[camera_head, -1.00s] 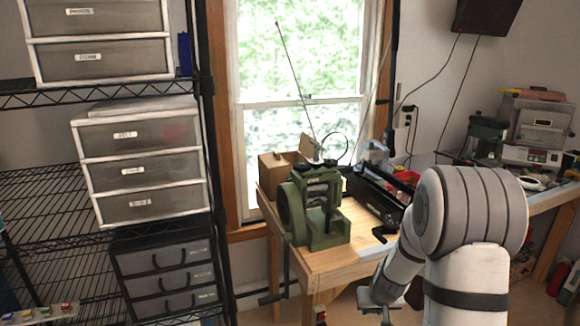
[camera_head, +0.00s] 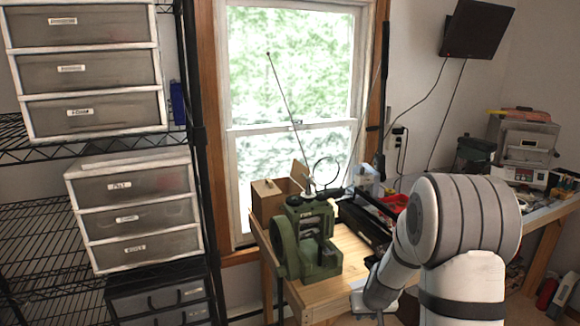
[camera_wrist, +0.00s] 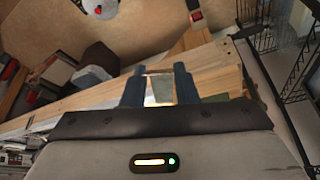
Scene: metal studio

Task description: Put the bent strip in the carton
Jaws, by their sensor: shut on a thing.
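My gripper (camera_wrist: 159,74) shows in the wrist view with its two dark blue fingers a little apart. It is shut on a small thin piece, taken to be the bent strip (camera_wrist: 161,90), pale with a coppery edge at the fingertips. Its full shape is hard to make out. In the head view the gripper is low, in front of the table's front edge, and the strip cannot be made out there. A brown box with a raised flap, which looks like the carton (camera_head: 265,201), stands at the table's back left, behind the green machine.
The green hand-cranked machine (camera_head: 309,240) stands at the front left of the wooden table (camera_head: 352,252). A thin rod and a ring rise near the carton. A black device lies right of the machine. A wire shelf with drawer units (camera_head: 133,212) stands at the left.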

